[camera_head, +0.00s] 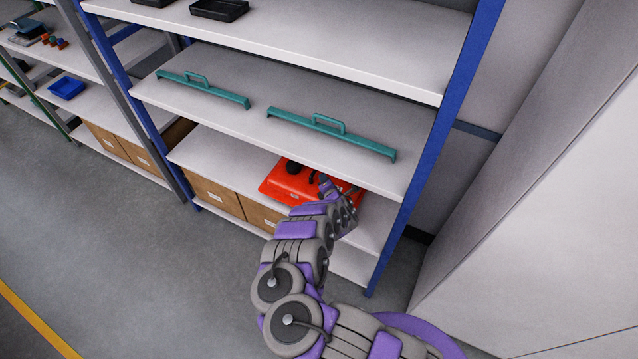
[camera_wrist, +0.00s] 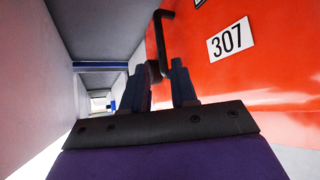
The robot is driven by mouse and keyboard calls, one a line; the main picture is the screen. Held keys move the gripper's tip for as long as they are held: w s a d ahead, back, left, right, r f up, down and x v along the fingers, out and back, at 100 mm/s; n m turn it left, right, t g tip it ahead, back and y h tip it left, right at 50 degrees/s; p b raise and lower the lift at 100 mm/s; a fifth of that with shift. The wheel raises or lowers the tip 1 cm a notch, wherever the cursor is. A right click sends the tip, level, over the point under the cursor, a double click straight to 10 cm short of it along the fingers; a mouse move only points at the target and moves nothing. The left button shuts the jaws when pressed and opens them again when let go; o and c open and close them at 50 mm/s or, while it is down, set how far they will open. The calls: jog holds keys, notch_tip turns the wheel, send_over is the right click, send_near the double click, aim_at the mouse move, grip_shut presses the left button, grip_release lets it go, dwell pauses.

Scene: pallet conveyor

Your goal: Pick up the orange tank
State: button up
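The orange tank (camera_head: 281,184) is a red-orange box with black fittings on top. It sits on a lower shelf of the blue-post rack, and my arm hides part of it. In the wrist view its orange side (camera_wrist: 240,75) fills the right and carries a white "307" label. A black bent handle (camera_wrist: 161,30) stands out beside that side. My gripper (camera_head: 326,186) is at the tank. In the wrist view my gripper (camera_wrist: 161,80) has its two fingers apart, with the handle's lower end at the gap between them. Whether the fingers touch the handle is unclear.
The shelf above the tank (camera_head: 250,117) holds two teal handled bars (camera_head: 330,132), (camera_head: 203,87) and overhangs my gripper. A blue post (camera_head: 415,170) stands right of the tank. Cardboard boxes (camera_head: 213,196) are below left. Grey floor (camera_head: 130,235) is clear on the left.

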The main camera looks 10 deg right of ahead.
jog(key=b+x, duration=0.6)
jog(key=shift+w+d+f, duration=0.1)
jog(key=shift+d+f, duration=0.1)
jog(key=shift+f, duration=0.05)
jog(key=shift+b+x, duration=0.4)
jog(key=shift+x, duration=0.45)
jog(key=shift+w+a, duration=0.3)
jog(key=shift+a, duration=0.15)
jog(key=w+b, duration=0.1)
jog(key=w+f, duration=0.1)
jog(key=b, duration=0.1)
jog(key=shift+w+d+f+b, duration=0.25)
jog(key=shift+w+f+b, duration=0.05)
jog(key=shift+w+f, duration=0.25)
jog(key=shift+w, duration=0.5)
jog(key=shift+w+a+b, duration=0.2)
jog(key=shift+w+b, duration=0.05)
jog(key=shift+b, duration=0.05)
jog(key=shift+c, duration=0.3)
grip_shut()
